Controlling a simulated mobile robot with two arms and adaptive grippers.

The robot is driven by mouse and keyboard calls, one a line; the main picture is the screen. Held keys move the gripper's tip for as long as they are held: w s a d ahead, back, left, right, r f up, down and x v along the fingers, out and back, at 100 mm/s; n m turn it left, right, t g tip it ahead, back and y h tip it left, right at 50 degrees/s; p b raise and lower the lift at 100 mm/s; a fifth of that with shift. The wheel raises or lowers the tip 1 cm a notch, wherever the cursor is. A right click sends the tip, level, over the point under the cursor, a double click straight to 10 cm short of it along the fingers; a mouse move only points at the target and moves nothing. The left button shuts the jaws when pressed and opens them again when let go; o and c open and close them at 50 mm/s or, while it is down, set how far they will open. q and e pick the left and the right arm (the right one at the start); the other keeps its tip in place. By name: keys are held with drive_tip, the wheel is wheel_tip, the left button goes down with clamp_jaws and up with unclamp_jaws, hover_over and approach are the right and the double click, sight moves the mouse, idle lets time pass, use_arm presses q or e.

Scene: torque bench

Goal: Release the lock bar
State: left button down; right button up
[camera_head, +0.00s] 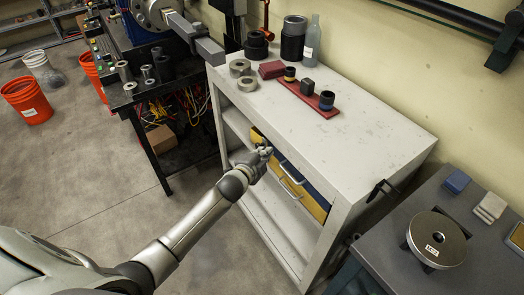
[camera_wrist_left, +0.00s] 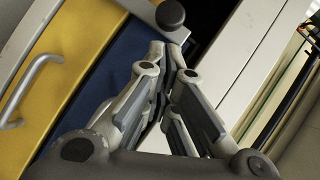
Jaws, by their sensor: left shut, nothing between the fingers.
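My left gripper (camera_head: 263,153) is in front of the drawers on the open front of the white cabinet (camera_head: 350,135). Its fingers (camera_wrist_left: 171,48) are shut and empty in the left wrist view. A grey metal bar (camera_wrist_left: 142,9) with a round black knob (camera_wrist_left: 170,13), which looks like the lock bar, lies just past the fingertips. I cannot tell whether they touch it. In the head view the gripper hides this spot. A yellow drawer (camera_wrist_left: 62,62) with a metal handle and a blue drawer (camera_wrist_left: 116,52) are beside the fingers. My right gripper is out of view.
The cabinet top holds dark cylinders, metal rings and a red rack (camera_head: 306,98). A dark fitting (camera_head: 381,190) sticks out by the cabinet's right end. A grey bench (camera_head: 395,262) with a round gauge (camera_head: 436,238) stands at right. The floor in front (camera_head: 90,180) is clear.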

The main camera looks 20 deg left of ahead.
use_arm(q)
drive_tip(key=shift+w+a+f, duration=0.3)
drive_tip(key=shift+w+a, duration=0.1)
drive_tip(key=shift+w, duration=0.05)
drive_tip(key=w+a, duration=0.2)
drive_tip(key=a, duration=0.1)
drive_tip(key=shift+w+a, duration=0.1)
drive_tip(key=shift+a, duration=0.2)
drive_tip(key=shift+d, duration=0.1)
